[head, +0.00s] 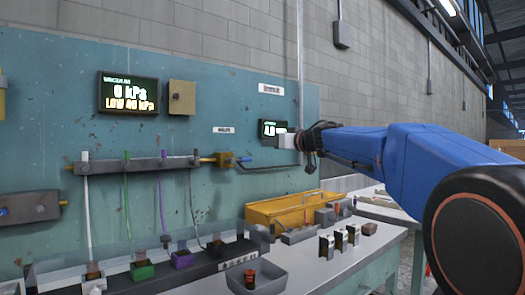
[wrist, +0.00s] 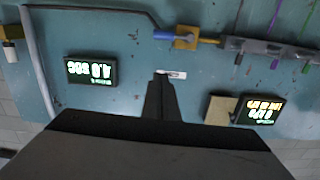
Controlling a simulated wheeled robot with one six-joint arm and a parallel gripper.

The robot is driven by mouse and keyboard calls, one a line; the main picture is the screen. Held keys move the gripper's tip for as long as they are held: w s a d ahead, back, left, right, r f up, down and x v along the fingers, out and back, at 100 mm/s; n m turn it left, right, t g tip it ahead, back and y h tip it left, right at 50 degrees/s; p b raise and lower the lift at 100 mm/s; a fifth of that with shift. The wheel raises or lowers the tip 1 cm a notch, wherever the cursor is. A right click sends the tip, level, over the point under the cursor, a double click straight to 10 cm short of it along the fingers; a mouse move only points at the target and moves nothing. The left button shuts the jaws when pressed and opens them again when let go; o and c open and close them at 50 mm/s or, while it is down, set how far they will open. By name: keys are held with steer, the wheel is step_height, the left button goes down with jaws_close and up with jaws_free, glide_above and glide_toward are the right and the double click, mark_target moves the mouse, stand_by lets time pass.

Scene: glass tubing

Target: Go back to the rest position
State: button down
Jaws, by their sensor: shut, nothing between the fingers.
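My gripper (head: 286,141) is at the end of my blue arm, raised in front of the teal wall panel (head: 205,103) in the head view. It sits above the bench, near a small green-lit display (head: 268,128). In the wrist view my gripper (wrist: 162,80) shows as a dark narrow shape with its fingers together. Nothing shows between the fingers. The wrist picture is upside down, with the panel behind the fingertips.
A manifold (head: 135,164) with a blue-handled valve (head: 240,160) and hanging coloured tubes is on the panel. A vacuum display (head: 129,92) reads 0 kPa. On the bench are a yellow bin (head: 285,208), a grey tray (head: 257,277) and several small dark blocks. Space around my raised arm looks clear.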

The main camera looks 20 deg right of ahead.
steer(key=s+d+f+m+g+h, duration=0.1)
steer(key=s+d+f+m+h, duration=0.3)
steer(key=s+f, duration=0.55)
steer(key=s+d+f+m+g+h, duration=0.1)
steer(key=s+f+m+g+h, duration=0.15)
steer(key=s+f+h, duration=0.55)
steer(key=s+a+f+n+g+y, duration=0.1)
steer(key=s+a+f+g+y, duration=0.1)
steer(key=s+f, duration=0.7)
steer(key=s+a+f+n+g+y, duration=0.1)
steer(key=s+a+f+g+y, duration=0.1)
steer(key=s+a+f, duration=0.3)
steer(key=s+a+f+n+g+y, duration=0.1)
steer(key=s+a+f+g, duration=0.3)
steer(key=s+f, duration=0.9)
step_height(320, 180, down, 3)
steer(key=shift+s+f+y, duration=0.1)
steer(key=shift+s+y, duration=0.2)
steer(key=shift+y, duration=0.5)
steer(key=shift+n, duration=0.25)
